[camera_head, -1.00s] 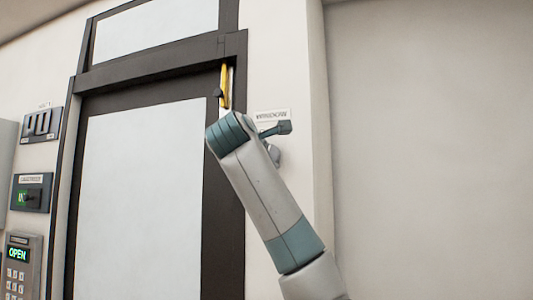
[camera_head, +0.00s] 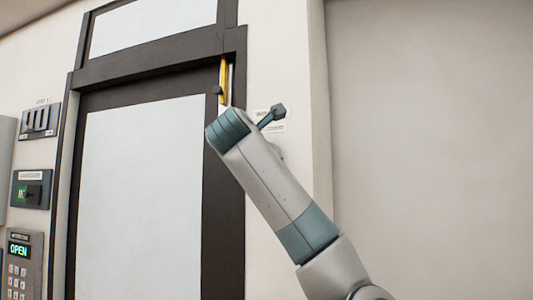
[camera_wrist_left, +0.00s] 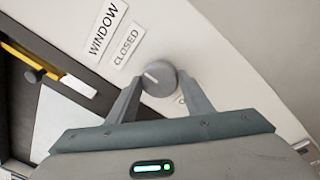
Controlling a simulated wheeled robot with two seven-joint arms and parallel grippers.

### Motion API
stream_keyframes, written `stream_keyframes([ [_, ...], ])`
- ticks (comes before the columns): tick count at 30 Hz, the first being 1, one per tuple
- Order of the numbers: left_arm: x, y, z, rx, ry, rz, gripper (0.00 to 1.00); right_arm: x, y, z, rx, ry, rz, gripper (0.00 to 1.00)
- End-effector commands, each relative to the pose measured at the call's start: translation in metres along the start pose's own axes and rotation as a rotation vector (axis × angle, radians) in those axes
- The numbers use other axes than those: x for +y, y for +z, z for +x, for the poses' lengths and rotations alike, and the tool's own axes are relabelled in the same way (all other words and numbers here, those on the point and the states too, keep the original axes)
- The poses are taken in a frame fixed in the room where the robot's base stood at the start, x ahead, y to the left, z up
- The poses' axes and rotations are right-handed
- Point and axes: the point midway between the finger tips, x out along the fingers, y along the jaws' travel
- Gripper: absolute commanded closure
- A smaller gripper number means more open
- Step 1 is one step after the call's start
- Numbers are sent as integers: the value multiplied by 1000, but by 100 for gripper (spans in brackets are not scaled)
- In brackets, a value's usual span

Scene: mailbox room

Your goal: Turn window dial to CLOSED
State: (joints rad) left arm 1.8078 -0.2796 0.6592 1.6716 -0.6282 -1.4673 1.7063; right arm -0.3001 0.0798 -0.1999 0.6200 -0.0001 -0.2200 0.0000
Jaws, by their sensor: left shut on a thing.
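The window dial (camera_wrist_left: 160,80) is a round grey knob on the white wall, in the left wrist view. Its white mark points to the upper left, towards the labels. A WINDOW label (camera_wrist_left: 103,28) and a CLOSED label (camera_wrist_left: 126,46) are up and left of it. My left gripper (camera_wrist_left: 163,84) is shut on the dial, one finger on each side. In the head view, my arm covers the dial and most of the gripper. A wall label (camera_head: 273,127) shows partly beside the arm. My right gripper is in neither view.
A dark-framed window or door (camera_head: 225,190) is left of my arm. A yellow bar (camera_head: 224,82) with a black knob is on its frame. Switches (camera_head: 39,120), a small panel (camera_head: 30,189) and a keypad reading OPEN (camera_head: 19,250) are at the far left. The right wall is bare.

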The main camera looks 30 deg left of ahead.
Motion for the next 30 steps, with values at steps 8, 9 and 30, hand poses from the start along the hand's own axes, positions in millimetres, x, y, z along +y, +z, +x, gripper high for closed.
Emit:
stream_keyframes([
  [8,-2,-2,1,3,-5,-1,35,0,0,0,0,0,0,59],
  [9,-2,-2,1,3,-4,0,35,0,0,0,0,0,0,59],
  [30,-3,-3,-66,-2,0,-1,35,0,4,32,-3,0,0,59],
])
